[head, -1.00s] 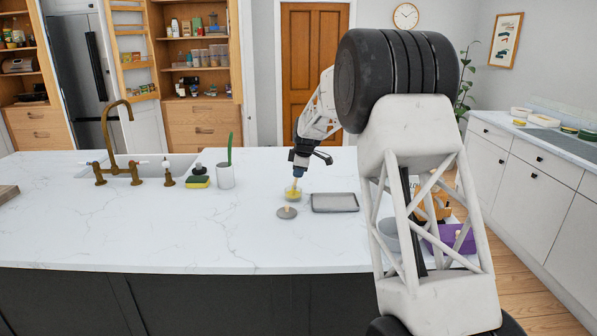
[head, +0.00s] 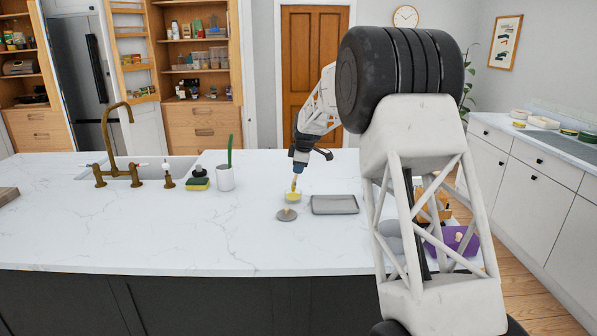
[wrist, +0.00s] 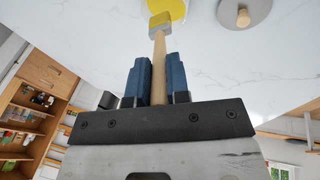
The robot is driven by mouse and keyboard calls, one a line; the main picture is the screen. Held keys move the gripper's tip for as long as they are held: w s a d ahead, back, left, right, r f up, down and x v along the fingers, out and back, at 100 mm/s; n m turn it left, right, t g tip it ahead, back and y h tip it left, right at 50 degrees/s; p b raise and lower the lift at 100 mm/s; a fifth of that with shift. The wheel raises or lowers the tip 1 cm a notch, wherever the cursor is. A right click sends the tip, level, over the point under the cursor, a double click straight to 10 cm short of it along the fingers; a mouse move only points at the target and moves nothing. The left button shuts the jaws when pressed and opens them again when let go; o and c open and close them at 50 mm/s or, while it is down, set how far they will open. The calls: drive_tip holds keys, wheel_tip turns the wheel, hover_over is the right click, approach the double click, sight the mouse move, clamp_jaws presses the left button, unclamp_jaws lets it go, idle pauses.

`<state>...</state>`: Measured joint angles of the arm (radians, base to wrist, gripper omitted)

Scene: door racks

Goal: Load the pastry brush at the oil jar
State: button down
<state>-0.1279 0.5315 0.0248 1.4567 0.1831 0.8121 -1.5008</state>
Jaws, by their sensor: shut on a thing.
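My gripper (head: 299,164) is above the island worktop, shut on the wooden handle of the pastry brush (head: 295,182), which points down. The oil jar (head: 293,197) is a small round vessel of yellow oil. The brush head overlaps the jar in both views; whether the bristles touch the oil is hard to tell. The jar's grey lid (head: 287,215), with a wooden knob, lies just in front of the jar. It also shows in the wrist view (wrist: 258,12).
A grey tray (head: 335,204) lies right of the jar. A white cup (head: 225,178) with a green-handled tool and a sponge (head: 198,184) stand left, near the tap. A purple box (head: 460,240) is at right, partly behind my arm. The front left worktop is clear.

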drive_tip(key=shift+r, duration=2.2)
drive_tip(key=s+d+f+m+h, duration=0.2)
drive_tip(key=s+d+m, duration=0.5)
drive_tip(key=s+m, duration=0.1)
drive_tip(key=s+d+f+m+g+h, duration=0.1)
drive_tip(key=s+d+f+m+h, duration=0.1)
drive_tip(key=s+d+m, duration=0.6)
drive_tip(key=shift+s+d+f+m+h, duration=0.25)
drive_tip(key=shift+s+m+h, duration=0.15)
drive_tip(key=shift+m+h, duration=0.4)
